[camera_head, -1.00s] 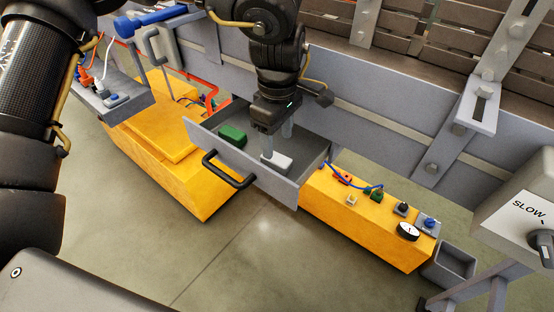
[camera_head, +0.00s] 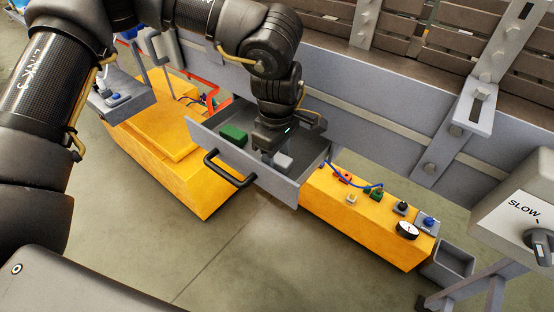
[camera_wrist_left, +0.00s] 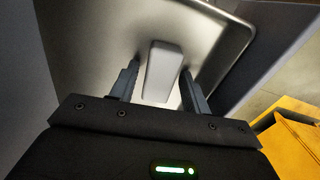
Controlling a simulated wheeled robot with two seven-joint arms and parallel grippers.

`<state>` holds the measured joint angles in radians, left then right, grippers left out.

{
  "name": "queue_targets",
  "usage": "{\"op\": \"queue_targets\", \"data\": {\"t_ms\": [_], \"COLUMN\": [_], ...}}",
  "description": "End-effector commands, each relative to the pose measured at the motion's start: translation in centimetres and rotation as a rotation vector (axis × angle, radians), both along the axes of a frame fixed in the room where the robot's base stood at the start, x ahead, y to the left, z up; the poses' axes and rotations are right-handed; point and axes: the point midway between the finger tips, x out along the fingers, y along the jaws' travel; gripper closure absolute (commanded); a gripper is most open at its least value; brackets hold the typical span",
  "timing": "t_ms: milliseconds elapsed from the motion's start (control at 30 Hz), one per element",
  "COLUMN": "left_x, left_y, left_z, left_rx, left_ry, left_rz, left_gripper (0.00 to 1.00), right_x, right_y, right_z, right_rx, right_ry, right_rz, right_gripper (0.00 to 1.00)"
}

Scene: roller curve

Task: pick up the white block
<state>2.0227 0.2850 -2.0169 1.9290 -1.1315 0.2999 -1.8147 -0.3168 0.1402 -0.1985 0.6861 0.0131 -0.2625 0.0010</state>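The white block (camera_head: 283,163) lies inside the open grey drawer (camera_head: 232,155), toward its right end. My left gripper (camera_head: 270,153) reaches down into the drawer at the block, and its fingers are mostly hidden in the head view. In the left wrist view the white block (camera_wrist_left: 163,72) stands between the two fingers of the left gripper (camera_wrist_left: 160,82). The fingers are apart, with a small gap showing on the block's left side; contact on the right side is unclear. My right gripper is not in view.
A green block (camera_head: 233,133) lies in the drawer's left part. The drawer has a black handle (camera_head: 228,170) in front. Yellow boxes (camera_head: 360,212) flank it, the right one carrying buttons and a blue cable. The grey conveyor frame (camera_head: 390,130) rises behind.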

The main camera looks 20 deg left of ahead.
Motion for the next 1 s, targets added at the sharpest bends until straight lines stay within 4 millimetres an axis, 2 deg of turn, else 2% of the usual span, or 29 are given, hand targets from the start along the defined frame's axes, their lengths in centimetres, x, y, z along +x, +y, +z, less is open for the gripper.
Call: {"op": "queue_targets", "data": {"t_ms": [33,200,300,667,867,1000], "left_x": [0.0,0.0,0.0,0.1,0.0,-2.0], "left_y": [0.0,0.0,0.0,0.0,-0.1,-1.3], "left_z": [0.0,0.0,0.0,0.7,3.4,5.8], "left_rx": [0.000,0.000,0.000,-0.002,-0.003,-0.001], "left_ry": [0.000,0.000,0.000,-0.003,-0.003,-0.005], "left_rz": [0.000,0.000,0.000,0.000,-0.002,-0.006], "left_gripper": [0.60,0.82,0.92,0.92,0.92,0.92], "right_x": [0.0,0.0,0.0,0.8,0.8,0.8], "right_y": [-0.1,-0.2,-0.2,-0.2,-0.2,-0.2], "right_z": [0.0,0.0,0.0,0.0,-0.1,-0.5], "right_rx": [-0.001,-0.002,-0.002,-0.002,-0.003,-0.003], "right_ry": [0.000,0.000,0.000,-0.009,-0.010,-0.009], "right_rz": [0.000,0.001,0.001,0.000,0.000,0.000], "right_gripper": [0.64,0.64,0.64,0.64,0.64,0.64]}}
